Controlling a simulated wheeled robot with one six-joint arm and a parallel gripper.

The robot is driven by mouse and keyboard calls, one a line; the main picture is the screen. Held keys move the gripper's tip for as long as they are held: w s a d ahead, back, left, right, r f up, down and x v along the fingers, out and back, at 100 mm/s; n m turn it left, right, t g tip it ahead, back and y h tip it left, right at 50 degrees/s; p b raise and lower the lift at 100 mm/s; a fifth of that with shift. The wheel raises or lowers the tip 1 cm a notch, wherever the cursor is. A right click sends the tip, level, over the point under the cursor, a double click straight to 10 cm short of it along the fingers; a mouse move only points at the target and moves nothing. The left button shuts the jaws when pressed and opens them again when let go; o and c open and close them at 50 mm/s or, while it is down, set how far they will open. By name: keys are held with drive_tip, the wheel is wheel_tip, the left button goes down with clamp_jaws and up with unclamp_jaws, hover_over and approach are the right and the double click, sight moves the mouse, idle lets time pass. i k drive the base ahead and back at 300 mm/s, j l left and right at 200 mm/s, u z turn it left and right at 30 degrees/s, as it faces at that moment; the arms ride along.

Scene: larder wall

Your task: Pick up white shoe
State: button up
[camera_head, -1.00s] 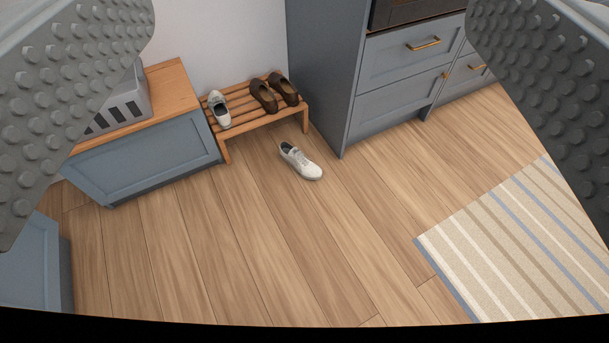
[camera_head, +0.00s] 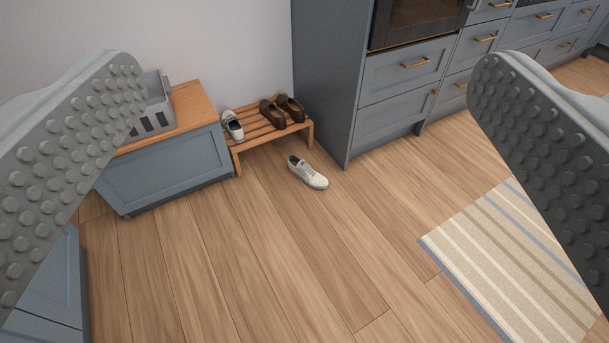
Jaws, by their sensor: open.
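A white shoe (camera_head: 308,173) lies on the wooden floor in front of a low slatted wooden rack, its toe pointing to the lower right. A second white shoe (camera_head: 232,126) stands on the left end of the rack (camera_head: 254,133). My gripper (camera_head: 305,75) is open and empty. Its two studded grey fingers frame the left and right sides of the view, well apart from both white shoes.
A pair of brown shoes (camera_head: 281,110) stands on the rack. A blue bench with a wooden top (camera_head: 190,104) and a grey basket (camera_head: 155,112) is at left. Blue cabinets (camera_head: 400,98) stand behind. A striped rug (camera_head: 515,262) lies at right. The front floor is clear.

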sight(302, 169)
drive_tip(key=i+j, duration=0.1)
drive_tip(key=i, duration=0.45)
drive_tip(key=i+z, duration=0.1)
drive_tip(key=i, duration=0.45)
drive_tip(key=i+j, duration=0.2)
drive_tip(key=i, duration=0.3)
drive_tip(key=i+j+z, duration=0.1)
drive_tip(key=i, duration=0.45)
